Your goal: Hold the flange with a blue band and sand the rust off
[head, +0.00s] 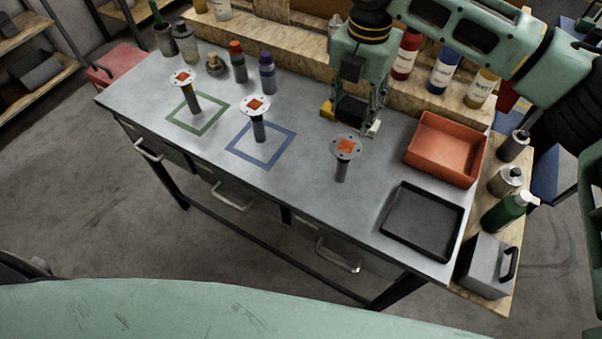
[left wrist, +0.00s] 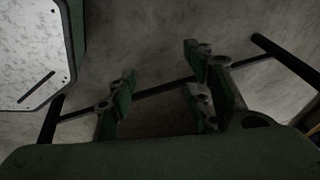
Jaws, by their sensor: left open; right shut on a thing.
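Three flanges stand upright on the grey workbench (head: 290,165), each with an orange-brown rust patch on its disc. One flange (head: 183,78) is by the green square and shows a yellowish band on its stem. A second flange (head: 255,105) is by the blue square. A third flange (head: 345,147) stands just in front of my right gripper. I cannot clearly make out a blue band on any stem. My right gripper (head: 355,118) points down, shut on a block with a yellow end (head: 327,109), partly hidden by the fingers. My left gripper (left wrist: 160,80) is open and empty.
A red bin (head: 445,150) and a black tray (head: 423,220) lie at the right of the bench. Several bottles line the back and right side. A metal case (head: 486,266) stands at the lower right. The bench's front middle is clear.

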